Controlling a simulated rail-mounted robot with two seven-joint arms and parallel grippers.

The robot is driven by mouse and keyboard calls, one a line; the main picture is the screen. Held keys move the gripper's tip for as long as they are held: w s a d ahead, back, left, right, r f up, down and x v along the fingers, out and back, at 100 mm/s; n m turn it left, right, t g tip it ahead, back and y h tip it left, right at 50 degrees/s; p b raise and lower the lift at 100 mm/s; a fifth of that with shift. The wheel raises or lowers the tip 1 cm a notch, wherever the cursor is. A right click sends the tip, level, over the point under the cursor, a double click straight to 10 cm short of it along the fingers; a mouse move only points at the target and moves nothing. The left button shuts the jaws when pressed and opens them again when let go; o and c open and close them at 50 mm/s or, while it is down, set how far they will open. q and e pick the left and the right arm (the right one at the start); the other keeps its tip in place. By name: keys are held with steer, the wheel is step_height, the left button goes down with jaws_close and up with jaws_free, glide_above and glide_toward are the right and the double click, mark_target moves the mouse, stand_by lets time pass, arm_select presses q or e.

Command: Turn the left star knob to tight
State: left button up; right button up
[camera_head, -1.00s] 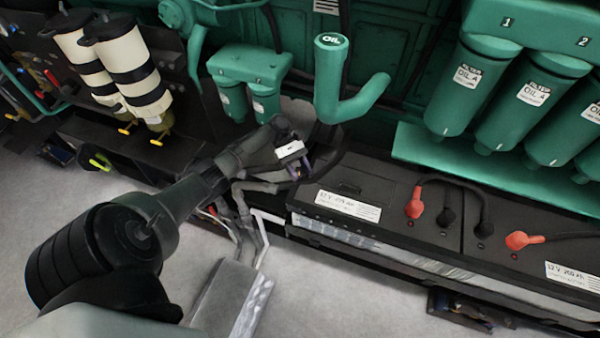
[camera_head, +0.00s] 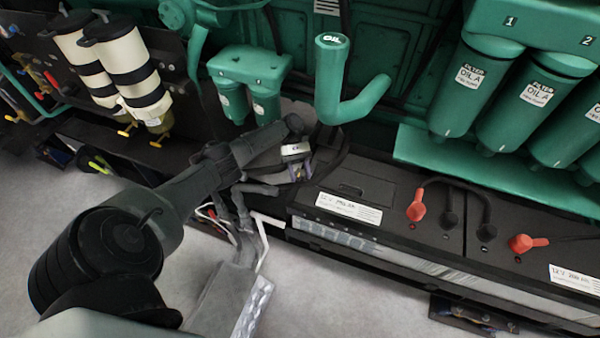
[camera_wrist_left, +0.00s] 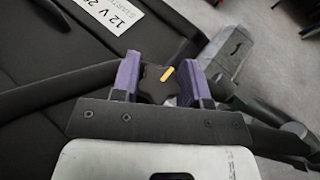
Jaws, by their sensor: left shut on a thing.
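A black star knob (camera_wrist_left: 157,84) with an orange-yellow mark sits between the two purple fingers of my left gripper (camera_wrist_left: 160,82) in the left wrist view. The fingers are shut on the knob from both sides. The mark slants across the knob's top; no tight label is readable. In the head view my left gripper (camera_head: 299,170) is low beside the left end of the battery, and the knob is too small and hidden to make out there. My right gripper is in neither view.
A black battery (camera_head: 350,185) with a white label stands just right of the gripper. A green oil filler pipe (camera_head: 335,95) and small green filters (camera_head: 250,80) rise behind it. Dark cables (camera_head: 240,205) hang beside my wrist. Grey floor (camera_head: 330,300) in front is mostly clear.

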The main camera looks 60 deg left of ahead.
arm_select(q)
steer(key=o, duration=0.9)
steer(key=shift+n+t, duration=0.3)
